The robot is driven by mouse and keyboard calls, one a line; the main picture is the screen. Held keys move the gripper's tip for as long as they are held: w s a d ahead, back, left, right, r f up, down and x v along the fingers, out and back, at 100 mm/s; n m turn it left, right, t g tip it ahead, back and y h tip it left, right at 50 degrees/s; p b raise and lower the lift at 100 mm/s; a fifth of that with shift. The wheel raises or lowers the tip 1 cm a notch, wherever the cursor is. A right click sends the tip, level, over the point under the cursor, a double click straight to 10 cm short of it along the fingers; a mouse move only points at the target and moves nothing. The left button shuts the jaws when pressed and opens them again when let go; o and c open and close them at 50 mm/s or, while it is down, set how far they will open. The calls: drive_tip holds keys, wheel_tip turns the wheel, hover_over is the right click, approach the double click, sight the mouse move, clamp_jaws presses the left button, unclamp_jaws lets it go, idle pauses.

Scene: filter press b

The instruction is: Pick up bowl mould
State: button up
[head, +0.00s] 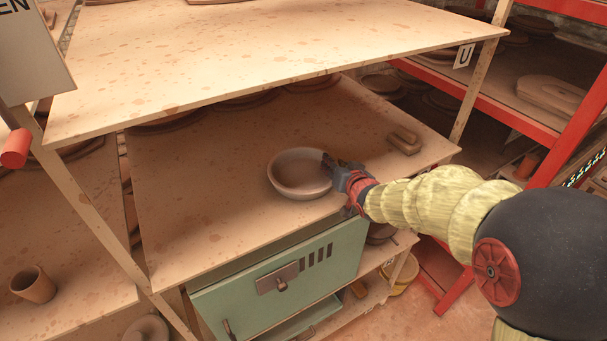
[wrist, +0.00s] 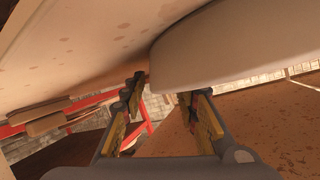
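The bowl mould (head: 290,185), a pale grey-brown round bowl, stands upright on the middle wooden shelf board (head: 200,180). My gripper (head: 334,166) is at the bowl's right rim, with its fingers reaching toward the rim from the right. In the wrist view the bowl (wrist: 225,45) fills the upper right as a large curved wall. My gripper's two fingers (wrist: 160,105) are apart there, and the right finger overlaps the bowl's lower edge. I cannot tell whether either finger touches the bowl. The far side of the rim contact is hidden.
A small brown block-like mould (head: 404,139) lies right of the bowl. An upper board (head: 250,50) hangs over the back of this shelf. A green cabinet (head: 285,275) stands below. A red rack (head: 560,140) is at right. A clay cup (head: 33,285) stands lower left. The board left of the bowl is clear.

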drive_tip(key=shift+c, duration=1.3)
clamp_jaws()
drive_tip(key=shift+f, duration=0.1)
